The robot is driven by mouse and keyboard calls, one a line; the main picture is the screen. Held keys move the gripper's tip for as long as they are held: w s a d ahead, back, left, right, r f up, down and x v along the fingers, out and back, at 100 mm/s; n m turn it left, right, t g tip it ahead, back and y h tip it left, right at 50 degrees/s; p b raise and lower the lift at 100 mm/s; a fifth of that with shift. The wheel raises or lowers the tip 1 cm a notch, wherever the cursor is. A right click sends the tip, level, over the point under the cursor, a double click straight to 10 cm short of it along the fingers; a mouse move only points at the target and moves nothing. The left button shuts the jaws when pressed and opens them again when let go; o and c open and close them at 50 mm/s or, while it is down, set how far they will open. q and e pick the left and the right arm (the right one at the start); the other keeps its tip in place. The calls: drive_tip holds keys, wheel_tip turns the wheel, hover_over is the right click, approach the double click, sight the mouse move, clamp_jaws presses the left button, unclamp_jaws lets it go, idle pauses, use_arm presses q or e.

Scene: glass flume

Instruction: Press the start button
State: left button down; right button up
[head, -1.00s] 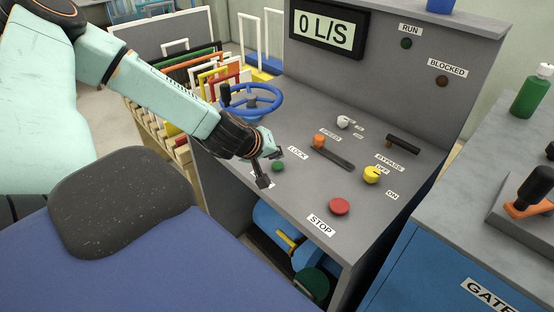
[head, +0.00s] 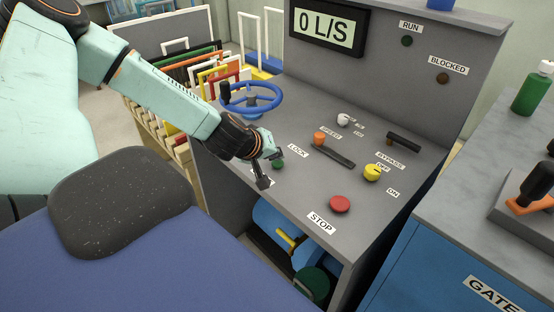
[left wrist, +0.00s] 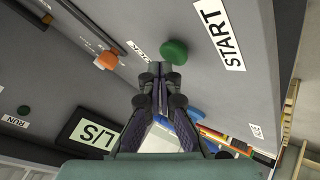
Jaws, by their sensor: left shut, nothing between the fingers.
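The green start button (head: 278,164) is on the grey console's sloping top, near its front left edge, partly hidden by my left gripper in the head view. In the left wrist view the green button (left wrist: 174,51) stands beside the START label (left wrist: 219,33). My left gripper (head: 267,173) is shut and empty, its tips close beside the button. In the left wrist view the gripper (left wrist: 152,72) has its closed tips just short of the button's edge; I cannot tell whether they touch it. My right gripper is not in view.
A red STOP button (head: 340,204), an orange speed slider (head: 319,138), a yellow bypass knob (head: 372,173) and a blue handwheel (head: 250,98) are on the console (head: 300,190). The display (head: 327,27) reads 0 L/S. The RUN lamp (head: 407,41) looks dark.

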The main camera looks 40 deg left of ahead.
sight(275, 163)
use_arm(q)
drive_tip(key=shift+f+b, duration=0.3)
drive_tip(key=shift+f, duration=0.15)
idle(0.4)
drive_tip(key=shift+r, duration=0.1)
drive_tip(key=shift+r+p, duration=0.9)
drive_tip(key=shift+p, duration=0.2)
wheel_tip(275, 163, up, 6)
drive_tip(key=p, duration=0.6)
